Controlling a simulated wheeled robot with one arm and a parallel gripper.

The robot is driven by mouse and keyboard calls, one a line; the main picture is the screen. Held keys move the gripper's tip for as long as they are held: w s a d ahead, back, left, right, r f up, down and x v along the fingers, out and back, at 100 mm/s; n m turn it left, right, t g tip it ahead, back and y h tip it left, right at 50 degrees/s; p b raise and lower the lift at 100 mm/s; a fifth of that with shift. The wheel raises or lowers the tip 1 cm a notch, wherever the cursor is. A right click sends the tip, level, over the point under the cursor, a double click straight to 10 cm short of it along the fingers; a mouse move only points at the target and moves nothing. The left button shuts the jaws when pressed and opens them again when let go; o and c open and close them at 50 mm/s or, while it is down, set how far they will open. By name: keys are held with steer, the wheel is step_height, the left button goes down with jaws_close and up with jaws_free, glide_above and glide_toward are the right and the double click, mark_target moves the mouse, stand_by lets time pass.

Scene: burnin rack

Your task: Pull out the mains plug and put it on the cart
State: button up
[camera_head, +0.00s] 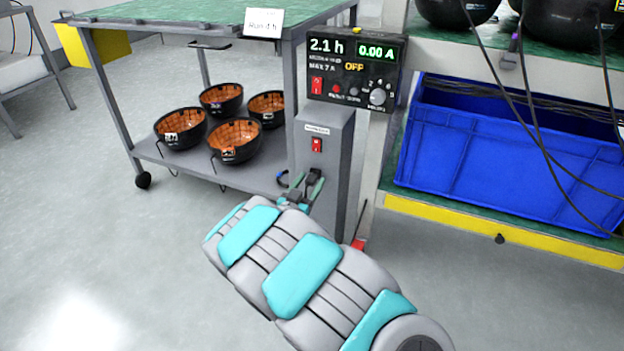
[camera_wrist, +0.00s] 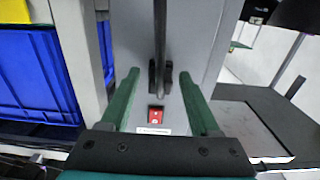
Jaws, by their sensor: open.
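The mains plug is hard to make out. In the wrist view, a dark piece that looks like the plug (camera_wrist: 167,78) sits against the grey post (camera_wrist: 196,40), with a black cord (camera_wrist: 160,35) running from it. The same post (camera_head: 343,150) shows in the head view, where my gripper hides the plug. My gripper (camera_head: 306,179) is at the post, below its red switch (camera_head: 317,145). In the wrist view my gripper (camera_wrist: 159,76) is open, its green fingers on either side of the dark piece with gaps. The cart (camera_head: 245,186) stands left of the post.
Several black bowls (camera_head: 181,128) with orange insides stand on the cart's lower shelf. A white card (camera_head: 263,23) stands on its green top. A control box (camera_head: 352,70) tops the post. A blue crate (camera_head: 500,160) and hanging cables are at right.

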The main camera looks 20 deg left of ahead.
mark_target(307, 187)
jaws_close()
stand_by(0.6)
stand_by(0.8)
steer(key=shift+s+a, duration=0.15)
steer(key=shift+s, duration=1.35)
steer(key=shift+s+a, duration=0.1)
steer(key=shift+s, duration=1.35)
